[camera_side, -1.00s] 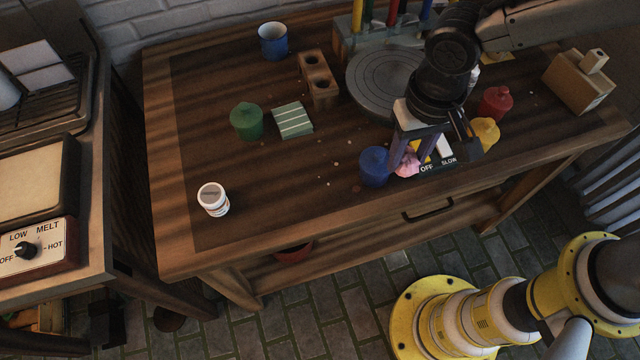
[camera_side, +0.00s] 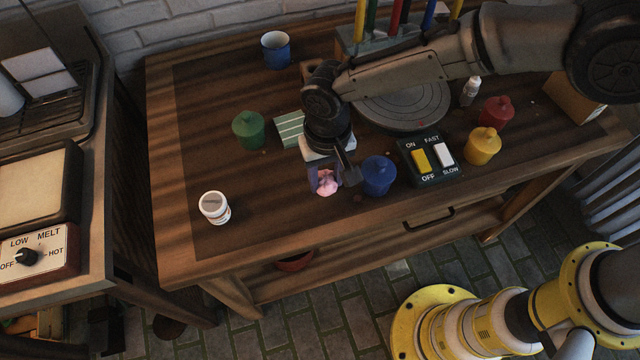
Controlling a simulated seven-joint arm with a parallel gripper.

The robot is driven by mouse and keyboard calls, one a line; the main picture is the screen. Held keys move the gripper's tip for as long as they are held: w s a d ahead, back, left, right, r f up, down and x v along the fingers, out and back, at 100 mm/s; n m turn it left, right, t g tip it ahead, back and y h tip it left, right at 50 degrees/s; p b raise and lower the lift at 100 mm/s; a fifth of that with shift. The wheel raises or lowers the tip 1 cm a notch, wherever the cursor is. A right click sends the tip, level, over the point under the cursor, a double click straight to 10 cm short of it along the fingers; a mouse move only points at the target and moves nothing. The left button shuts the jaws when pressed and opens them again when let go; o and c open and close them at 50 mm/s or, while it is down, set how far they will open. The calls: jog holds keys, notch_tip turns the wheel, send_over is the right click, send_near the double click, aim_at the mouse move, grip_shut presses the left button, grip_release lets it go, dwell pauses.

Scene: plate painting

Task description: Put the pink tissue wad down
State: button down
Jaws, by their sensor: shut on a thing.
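My gripper (camera_side: 325,184) points down over the front middle of the wooden table (camera_side: 262,215). It is shut on the pink tissue wad (camera_side: 326,186), which shows between and below the fingers. The wad is low over the tabletop, left of the blue lidded pot (camera_side: 379,176). I cannot tell whether the wad touches the table.
A switch box (camera_side: 430,160), a yellow pot (camera_side: 482,146) and a red pot (camera_side: 496,112) stand to the right. A green pot (camera_side: 249,129), a striped cloth (camera_side: 289,128) and a white jar (camera_side: 214,208) are to the left. The front left tabletop is clear between jar and gripper.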

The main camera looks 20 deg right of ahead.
aim_at(320, 189)
jog(key=shift+w+a+f, duration=0.4)
jog(key=shift+f, duration=1.8)
jog(key=shift+f, duration=0.1)
jog(key=shift+c, duration=2.2)
grip_release()
jog(key=shift+f, duration=0.1)
notch_tip(320, 189, up, 12)
jog(key=shift+r, duration=0.2)
